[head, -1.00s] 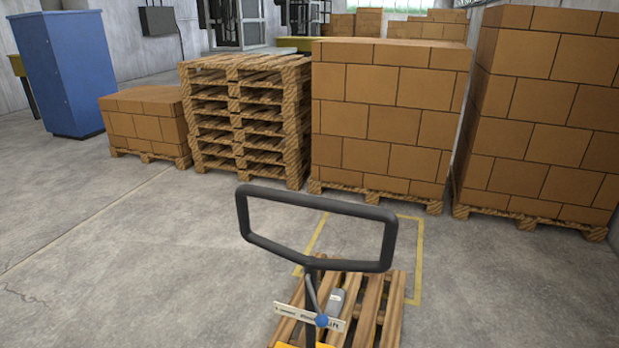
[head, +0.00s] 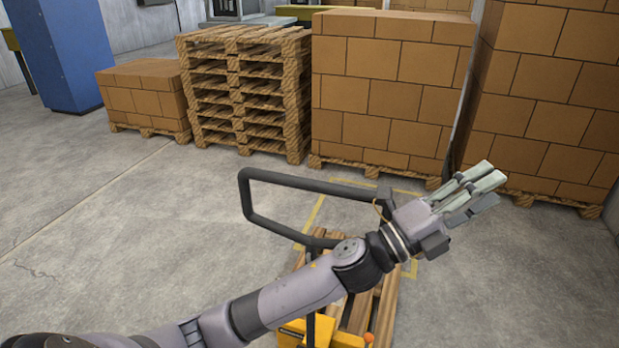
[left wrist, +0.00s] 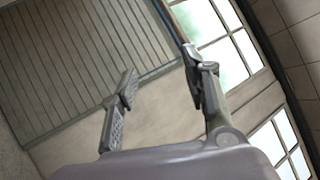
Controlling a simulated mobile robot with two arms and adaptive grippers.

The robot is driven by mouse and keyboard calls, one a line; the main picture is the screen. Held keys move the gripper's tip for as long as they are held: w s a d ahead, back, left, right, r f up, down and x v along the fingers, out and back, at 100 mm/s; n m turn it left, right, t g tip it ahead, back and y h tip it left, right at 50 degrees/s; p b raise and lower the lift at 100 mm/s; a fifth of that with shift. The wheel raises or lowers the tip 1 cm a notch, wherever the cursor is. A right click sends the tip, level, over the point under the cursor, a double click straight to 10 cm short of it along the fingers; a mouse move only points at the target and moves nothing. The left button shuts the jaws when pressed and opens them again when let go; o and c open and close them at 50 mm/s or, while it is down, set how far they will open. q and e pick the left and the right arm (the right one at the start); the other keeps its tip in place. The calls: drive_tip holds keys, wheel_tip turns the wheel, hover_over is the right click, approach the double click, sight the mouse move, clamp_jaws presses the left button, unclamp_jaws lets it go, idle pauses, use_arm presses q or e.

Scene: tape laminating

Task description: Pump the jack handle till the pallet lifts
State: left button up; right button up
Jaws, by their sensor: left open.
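The jack handle (head: 244,205) is a dark loop standing upright at the middle of the head view. The yellow jack body (head: 335,335) is below it at the bottom edge. The wooden pallet (head: 383,310) lies low on the floor behind the jack, partly hidden by my left arm. My left gripper (head: 482,188) is to the right of the handle loop, its fingers pointing right and away from it. It is open with nothing between its fingers, also in the left wrist view (left wrist: 160,95). My left arm crosses in front of the loop's lower right part. My right gripper is out of view.
A stack of empty pallets (head: 245,95) and box-loaded pallets (head: 390,95) line the back. A blue cabinet (head: 60,50) stands at the far left. Yellow floor lines (head: 315,213) frame the pallet. Bare concrete floor (head: 120,230) is free on the left.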

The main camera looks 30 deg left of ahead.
use_arm(q)
drive_tip(key=s+d+r+m+g+h, duration=0.35)
drive_tip(key=d+m+g+h, duration=0.2)
drive_tip(key=m+g, duration=0.7)
drive_tip(key=m+g+y, duration=0.3)
drive_tip(key=m+y, duration=0.8)
drive_tip(key=y, duration=1.1)
approach(310, 181)
drive_tip(key=shift+t, duration=0.25)
drive_tip(key=f+p, duration=0.1)
drive_tip(key=f, duration=0.2)
drive_tip(key=w+f+p, duration=0.1)
drive_tip(key=f, duration=0.5)
drive_tip(key=shift+w+a+f+p, duration=0.2)
drive_tip(key=shift+w+a+p, duration=0.1)
drive_tip(key=shift+p, duration=0.1)
drive_tip(key=shift+c, duration=0.6)
